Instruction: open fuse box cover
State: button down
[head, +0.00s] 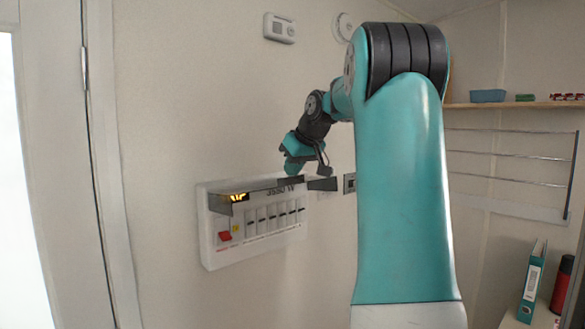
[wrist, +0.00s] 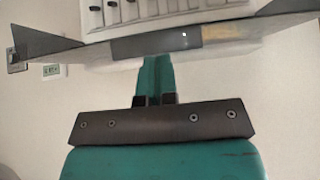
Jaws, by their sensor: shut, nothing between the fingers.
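The white fuse box (head: 286,235) is on the wall in the head view, with a red switch and a row of dark breakers exposed. Its dark cover (head: 260,191) is swung up and juts out from the top of the box. It also spans the top of the wrist view (wrist: 155,46), with breakers beyond it. My gripper (head: 292,172) is at the cover's upper side, toward its right part. In the wrist view my gripper (wrist: 156,62) has its teal fingers together and empty, their tips at the cover's edge. I cannot tell whether they touch it.
A wall outlet (head: 349,183) is just right of the fuse box. A thermostat (head: 279,28) is high above. A door frame (head: 100,150) is at the left. Wall rails (head: 510,155) and a shelf (head: 520,104) are at the right. Wall below the box is clear.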

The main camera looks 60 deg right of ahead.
aim_at(298, 178)
jog(key=f+b, duration=0.1)
jog(key=s+b, duration=0.1)
jog(key=b, duration=0.1)
jog(key=shift+a+f+t, duration=0.1)
jog(key=shift+f+t, duration=0.2)
jog(key=shift+f, duration=0.05)
jog(key=shift+s+a+f+b, duration=0.2)
jog(key=shift+s+f+b, duration=0.3)
jog(key=shift+b, duration=0.25)
jog(key=shift+r, duration=0.1)
jog(key=shift+w+r, duration=0.1)
